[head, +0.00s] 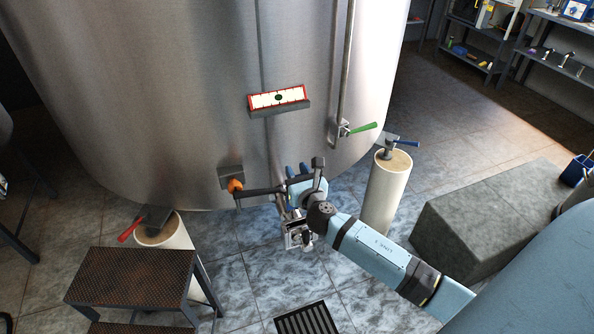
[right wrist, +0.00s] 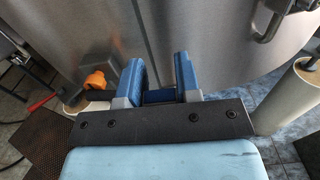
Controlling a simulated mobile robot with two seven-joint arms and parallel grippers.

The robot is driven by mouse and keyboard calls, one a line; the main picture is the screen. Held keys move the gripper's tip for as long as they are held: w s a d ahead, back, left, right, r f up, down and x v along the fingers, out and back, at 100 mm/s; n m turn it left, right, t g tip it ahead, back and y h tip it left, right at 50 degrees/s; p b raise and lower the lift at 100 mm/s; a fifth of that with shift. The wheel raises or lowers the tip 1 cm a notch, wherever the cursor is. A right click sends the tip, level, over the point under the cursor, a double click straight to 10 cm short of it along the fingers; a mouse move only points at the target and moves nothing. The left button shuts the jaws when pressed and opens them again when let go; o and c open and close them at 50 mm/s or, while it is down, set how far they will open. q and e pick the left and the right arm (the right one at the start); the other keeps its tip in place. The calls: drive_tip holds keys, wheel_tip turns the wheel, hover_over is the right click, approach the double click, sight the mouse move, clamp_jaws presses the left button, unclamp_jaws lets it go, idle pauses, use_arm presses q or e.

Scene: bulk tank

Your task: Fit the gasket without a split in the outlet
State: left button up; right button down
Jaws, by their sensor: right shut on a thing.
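My right gripper (head: 297,172) is in front of the tank's lower wall, right of an orange part (head: 235,186) under a dark block. In the right wrist view, my right gripper (right wrist: 158,80) has its blue fingers apart, with a dark blue thing (right wrist: 160,97) between them. Its shape is mostly hidden, so I cannot tell whether it is the gasket. The orange part (right wrist: 95,80) shows left of the fingers. A dark bar (head: 262,191) runs between the orange part and the gripper. The outlet's opening cannot be made out. My left gripper is not in view.
The steel tank (head: 170,90) fills the back, with a red-framed panel (head: 278,97) and a green-handled valve (head: 352,129). Pale cylinders stand at right (head: 382,195) and left (head: 178,240). A rusty step (head: 130,276) is at lower left, a grey block (head: 485,210) at right.

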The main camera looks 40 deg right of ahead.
use_arm(q)
drive_tip(key=b, duration=0.2)
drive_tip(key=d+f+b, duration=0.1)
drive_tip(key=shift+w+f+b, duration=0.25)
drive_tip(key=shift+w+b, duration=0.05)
drive_tip(key=shift+b, duration=0.1)
use_arm(e)
wheel_tip(320, 180, down, 5)
drive_tip(key=shift+f, duration=0.15)
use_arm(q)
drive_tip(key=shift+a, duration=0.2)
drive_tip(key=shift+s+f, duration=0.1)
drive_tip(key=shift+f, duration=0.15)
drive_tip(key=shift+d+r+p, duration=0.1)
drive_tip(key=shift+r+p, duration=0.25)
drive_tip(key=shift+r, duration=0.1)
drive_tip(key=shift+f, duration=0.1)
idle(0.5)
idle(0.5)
